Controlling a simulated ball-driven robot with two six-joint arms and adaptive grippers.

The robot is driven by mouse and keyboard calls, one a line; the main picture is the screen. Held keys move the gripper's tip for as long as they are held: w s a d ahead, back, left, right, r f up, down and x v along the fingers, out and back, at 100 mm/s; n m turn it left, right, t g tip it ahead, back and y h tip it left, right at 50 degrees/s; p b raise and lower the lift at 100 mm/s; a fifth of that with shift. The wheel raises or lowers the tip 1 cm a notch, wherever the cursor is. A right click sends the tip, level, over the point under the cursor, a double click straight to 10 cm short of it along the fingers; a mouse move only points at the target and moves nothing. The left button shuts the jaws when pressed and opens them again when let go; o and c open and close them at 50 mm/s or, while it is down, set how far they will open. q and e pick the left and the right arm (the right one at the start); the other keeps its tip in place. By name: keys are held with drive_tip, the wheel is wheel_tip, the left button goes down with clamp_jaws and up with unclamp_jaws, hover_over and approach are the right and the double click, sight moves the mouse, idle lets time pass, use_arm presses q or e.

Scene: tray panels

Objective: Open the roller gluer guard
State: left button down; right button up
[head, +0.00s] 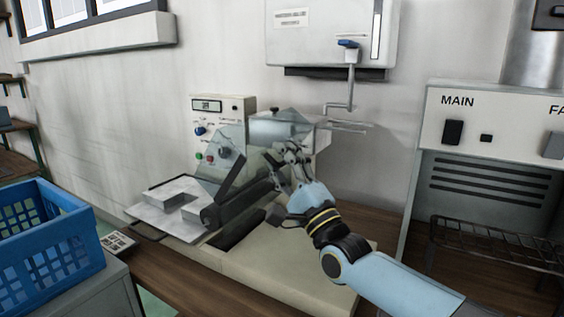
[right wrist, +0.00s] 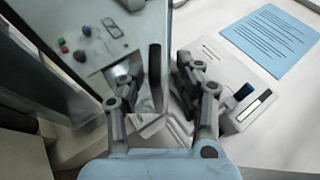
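The roller gluer (head: 290,270) stands on the bench in the middle of the head view. Its clear guard (head: 222,165) is tilted up at a slant, with a dark lower edge beside the dark rollers. My right gripper (head: 287,158) is at the guard's right side, above the rollers. In the right wrist view its fingers (right wrist: 158,82) are apart, with a dark upright bar (right wrist: 155,65) between them; contact cannot be told. The clear guard pane (right wrist: 95,35) fills the upper left there, with control knobs showing through it. My left gripper is not in view.
A control box (head: 236,103) stands behind the gluer. A metal tray with a block (head: 178,198) is on its left. A blue crate (head: 45,235) is at far left. A dispenser (head: 330,35) with a lever hangs above; an oven-like unit (head: 480,110) is at right.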

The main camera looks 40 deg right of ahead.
drive_tip(key=v, duration=1.2)
drive_tip(key=shift+h, duration=0.3)
drive_tip(key=c, duration=0.3)
drive_tip(key=d+g+h, duration=0.1)
drive_tip(key=h, duration=0.1)
drive_tip(key=d+m+h+p, duration=0.1)
drive_tip(key=shift+s+r+m+g+h, duration=0.15)
drive_tip(key=shift+s+m+g+h, duration=0.15)
drive_tip(key=shift+g+h, duration=0.1)
clamp_jaws()
drive_tip(key=w+d+r+m+g+h+p, duration=0.2)
drive_tip(key=w+p, duration=0.3)
drive_tip(key=w, duration=0.4)
drive_tip(key=shift+d+r+m+g+h+p, duration=0.35)
drive_tip(key=shift+d+r+m+g+h, duration=0.05)
drive_tip(key=shift+d+r, duration=0.2)
